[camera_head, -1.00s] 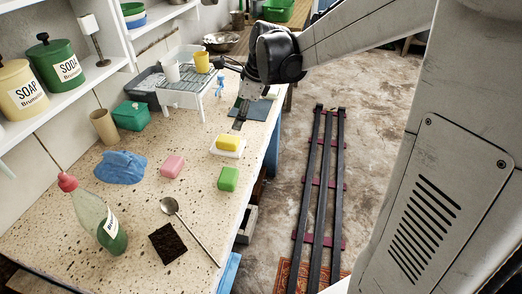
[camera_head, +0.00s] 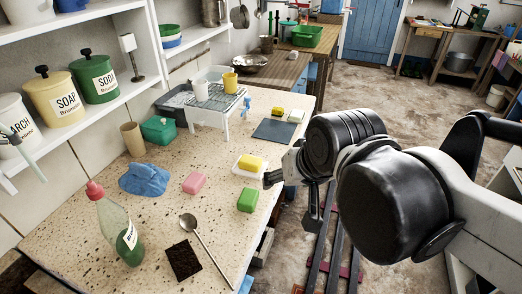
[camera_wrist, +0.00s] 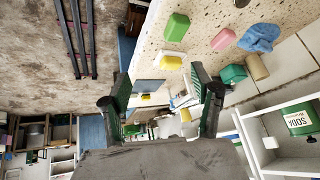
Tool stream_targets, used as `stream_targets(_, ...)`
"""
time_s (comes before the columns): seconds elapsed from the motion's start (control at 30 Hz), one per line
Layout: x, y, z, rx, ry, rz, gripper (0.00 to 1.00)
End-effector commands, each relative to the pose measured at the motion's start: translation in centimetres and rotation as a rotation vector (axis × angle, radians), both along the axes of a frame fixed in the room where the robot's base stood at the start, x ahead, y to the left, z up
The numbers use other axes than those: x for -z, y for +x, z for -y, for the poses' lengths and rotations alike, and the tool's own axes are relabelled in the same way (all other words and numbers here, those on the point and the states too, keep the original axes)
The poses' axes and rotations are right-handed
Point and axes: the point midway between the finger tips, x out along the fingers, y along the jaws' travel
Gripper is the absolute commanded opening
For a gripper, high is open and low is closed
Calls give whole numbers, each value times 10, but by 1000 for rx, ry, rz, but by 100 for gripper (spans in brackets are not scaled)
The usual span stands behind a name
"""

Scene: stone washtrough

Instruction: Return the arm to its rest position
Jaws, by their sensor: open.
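My arm reaches in from the right in the head view. My gripper (camera_head: 292,196) hangs at the right edge of the speckled worktop (camera_head: 150,225), near the yellow soap and the green block. In the wrist view my gripper (camera_wrist: 161,92) has its two dark fingers spread wide apart. Nothing is held between them; the worktop and room show beyond the gap.
Close to my gripper are a yellow block (camera_head: 250,163) on a white dish and a green block (camera_head: 247,200). Dark rails (camera_head: 336,262) run along the floor.

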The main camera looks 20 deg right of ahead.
Motion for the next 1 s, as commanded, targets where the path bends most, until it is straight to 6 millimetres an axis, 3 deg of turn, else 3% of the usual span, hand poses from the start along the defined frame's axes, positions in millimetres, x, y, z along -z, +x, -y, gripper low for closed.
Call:
stream_targets(0.2,7,-17,0,-133,-109,32,60)
stream_targets(0.87,7,-18,0,-145,-117,34,60)
stream_targets(1.0,7,-18,0,-145,-117,34,46)
